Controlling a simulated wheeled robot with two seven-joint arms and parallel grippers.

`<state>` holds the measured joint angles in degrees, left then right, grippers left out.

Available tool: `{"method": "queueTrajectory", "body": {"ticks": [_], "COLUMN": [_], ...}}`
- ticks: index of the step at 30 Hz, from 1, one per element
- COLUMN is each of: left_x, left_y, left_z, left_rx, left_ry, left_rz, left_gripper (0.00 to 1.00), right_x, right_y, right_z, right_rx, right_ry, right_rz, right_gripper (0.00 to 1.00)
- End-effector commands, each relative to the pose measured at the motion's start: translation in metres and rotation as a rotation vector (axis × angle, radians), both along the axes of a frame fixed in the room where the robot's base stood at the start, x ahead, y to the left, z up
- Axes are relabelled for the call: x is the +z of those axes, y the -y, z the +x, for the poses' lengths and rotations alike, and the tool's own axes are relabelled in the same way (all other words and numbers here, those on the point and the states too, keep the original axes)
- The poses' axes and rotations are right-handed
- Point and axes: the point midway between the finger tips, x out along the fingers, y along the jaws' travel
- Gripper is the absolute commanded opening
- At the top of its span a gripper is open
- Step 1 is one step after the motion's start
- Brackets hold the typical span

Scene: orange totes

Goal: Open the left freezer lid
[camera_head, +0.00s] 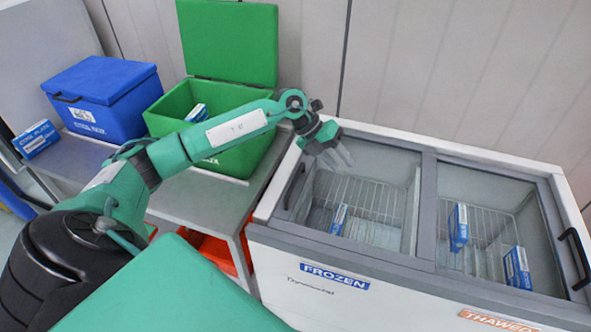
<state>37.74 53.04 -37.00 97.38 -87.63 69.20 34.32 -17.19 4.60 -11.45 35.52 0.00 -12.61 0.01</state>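The white chest freezer (330,253) stands at the right, with a grey-framed top. Its left lid (362,160) is a glass panel over the FROZEN side and appears shut. A dark handle (294,186) sits at the lid's left edge. My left gripper (340,157) is above the back left part of this lid, to the right of and behind the handle, apart from it. Its fingers point down and look pale against the glass, so their opening is unclear. I see nothing held. My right gripper is not in view.
Blue-and-white packs (458,228) lie inside. An open green box (232,160) and a closed blue box (103,98) stand on the grey table (190,200) at left.

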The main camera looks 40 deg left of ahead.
Motion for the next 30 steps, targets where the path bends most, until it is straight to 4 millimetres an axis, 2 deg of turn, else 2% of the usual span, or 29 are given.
{"method": "queueTrajectory", "body": {"ticks": [1, 3, 6, 10, 13, 17, 30], "left_x": [0.002, 0.004, 0.011, 0.018, 0.018, 0.007, -0.079], "left_y": [-0.031, -0.07, -0.116, -0.151, -0.16, -0.158, -0.14], "left_z": [0.003, 0.002, -0.002, -0.007, -0.009, -0.009, -0.004], "left_rx": [0.016, 0.04, 0.083, 0.122, 0.134, 0.133, 0.132], "left_ry": [-0.031, -0.088, -0.157, -0.216, -0.235, -0.24, -0.239], "left_rz": [0.101, 0.23, 0.369, 0.469, 0.497, 0.499, 0.495], "left_gripper": [0.36, 0.36, 0.36, 0.36, 0.36, 0.36, 0.36], "right_x": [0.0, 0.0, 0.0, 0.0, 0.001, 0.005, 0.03], "right_y": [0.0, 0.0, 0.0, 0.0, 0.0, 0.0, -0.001], "right_z": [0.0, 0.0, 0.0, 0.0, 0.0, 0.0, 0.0], "right_rx": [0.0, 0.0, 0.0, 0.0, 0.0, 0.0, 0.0], "right_ry": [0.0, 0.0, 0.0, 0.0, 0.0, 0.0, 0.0], "right_rz": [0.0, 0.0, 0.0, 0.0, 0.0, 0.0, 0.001], "right_gripper": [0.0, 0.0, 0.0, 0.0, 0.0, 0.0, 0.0]}}
